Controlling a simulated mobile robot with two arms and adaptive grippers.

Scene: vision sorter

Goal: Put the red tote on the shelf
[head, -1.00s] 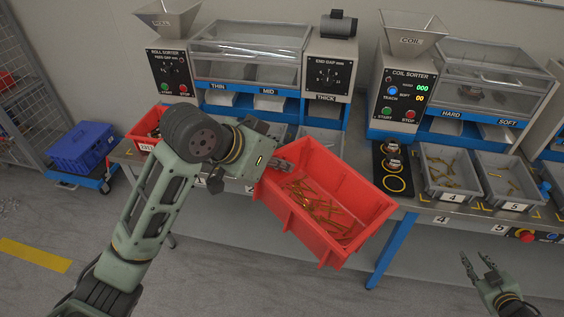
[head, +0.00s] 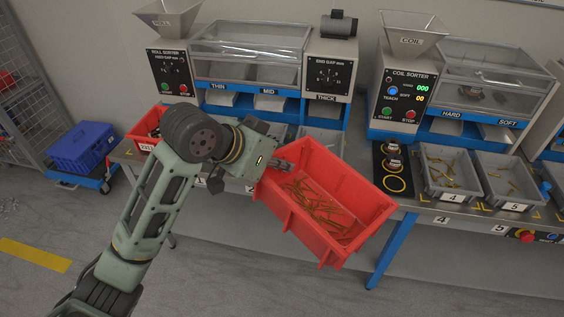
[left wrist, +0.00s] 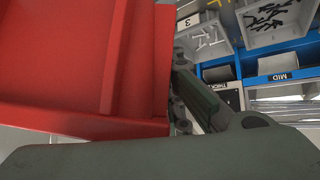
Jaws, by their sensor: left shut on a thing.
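The red tote (head: 303,237), holding several brass-coloured pins or rods (head: 322,208), hangs tilted in front of the table's front edge in the head view. My left gripper (head: 283,166) is shut on its upper left rim. The tote's red wall (left wrist: 90,70) fills the left of the left wrist view, with my gripper's fingers (left wrist: 195,98) against its edge. A second red bin (head: 144,136) stands on the table at the left, partly hidden behind my arm. My right gripper is out of the head view. Which shelf is meant cannot be told.
The table carries a roll sorter (head: 172,75), a coil sorter (head: 405,95) and grey bins marked 4 (head: 452,197) and 5 (head: 513,206). A blue crate (head: 82,147) sits on a dolly at left, beside a wire rack (head: 25,75). Floor in front is clear.

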